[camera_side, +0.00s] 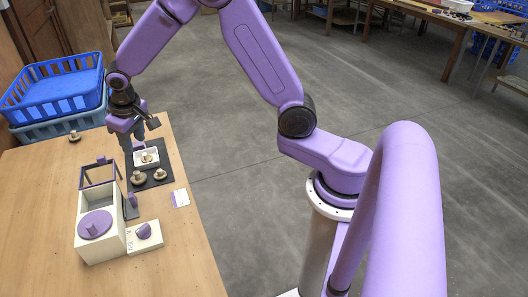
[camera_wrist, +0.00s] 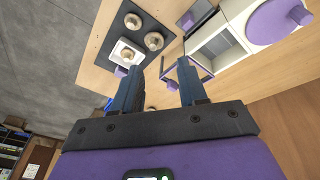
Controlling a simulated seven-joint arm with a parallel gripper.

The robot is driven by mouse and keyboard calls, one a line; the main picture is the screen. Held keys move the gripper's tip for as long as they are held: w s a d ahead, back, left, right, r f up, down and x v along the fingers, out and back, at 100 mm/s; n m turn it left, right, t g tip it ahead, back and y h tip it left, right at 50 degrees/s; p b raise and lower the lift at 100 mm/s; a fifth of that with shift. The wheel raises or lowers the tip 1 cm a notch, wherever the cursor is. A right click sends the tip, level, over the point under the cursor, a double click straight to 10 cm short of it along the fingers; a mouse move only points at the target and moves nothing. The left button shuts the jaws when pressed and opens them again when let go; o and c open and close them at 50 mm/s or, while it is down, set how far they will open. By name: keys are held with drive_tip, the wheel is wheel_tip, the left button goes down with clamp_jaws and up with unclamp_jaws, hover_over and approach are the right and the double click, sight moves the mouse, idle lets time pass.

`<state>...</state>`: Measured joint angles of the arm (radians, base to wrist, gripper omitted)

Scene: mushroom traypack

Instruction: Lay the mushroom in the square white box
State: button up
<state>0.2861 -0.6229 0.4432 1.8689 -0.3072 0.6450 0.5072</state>
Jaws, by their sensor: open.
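The square white box (camera_side: 137,164) stands on a dark mat with a pale mushroom (camera_side: 147,157) in it. The box (camera_wrist: 115,57) and its mushroom (camera_wrist: 127,54) also show in the wrist view. Two more mushrooms, one on the left (camera_side: 138,178) and one on the right (camera_side: 160,174), sit on the mat in front of the box. My gripper (camera_side: 134,145) is beside the box on its far left side in the side view, above the table. In the wrist view my gripper (camera_wrist: 160,66) has its fingers wide apart and holds nothing.
A lone mushroom (camera_side: 74,136) sits on the table near the stacked blue crates (camera_side: 58,92). A cream machine with a purple round top (camera_side: 95,224) stands in front, with a small scale-like unit (camera_side: 145,238) beside it. A white card (camera_side: 180,198) lies near the table's right edge.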

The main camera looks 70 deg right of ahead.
drive_tip(key=s+a+r+n+g+y, duration=0.1)
drive_tip(key=s+a+r+n, duration=0.15)
drive_tip(key=s, duration=0.55)
drive_tip(key=s+a+r+n, duration=0.2)
drive_tip(key=s+n, duration=0.1)
drive_tip(key=s, duration=0.5)
drive_tip(key=s+d+n+g, duration=0.1)
drive_tip(key=s+d+n, duration=0.1)
drive_tip(key=s, duration=0.8)
drive_tip(key=s+d+n, duration=0.3)
drive_tip(key=s+n, duration=0.1)
drive_tip(key=s, duration=0.6)
drive_tip(key=shift+d+r+g+y, duration=0.2)
drive_tip(key=shift+r+g+y, duration=0.1)
drive_tip(key=shift+r+g, duration=0.1)
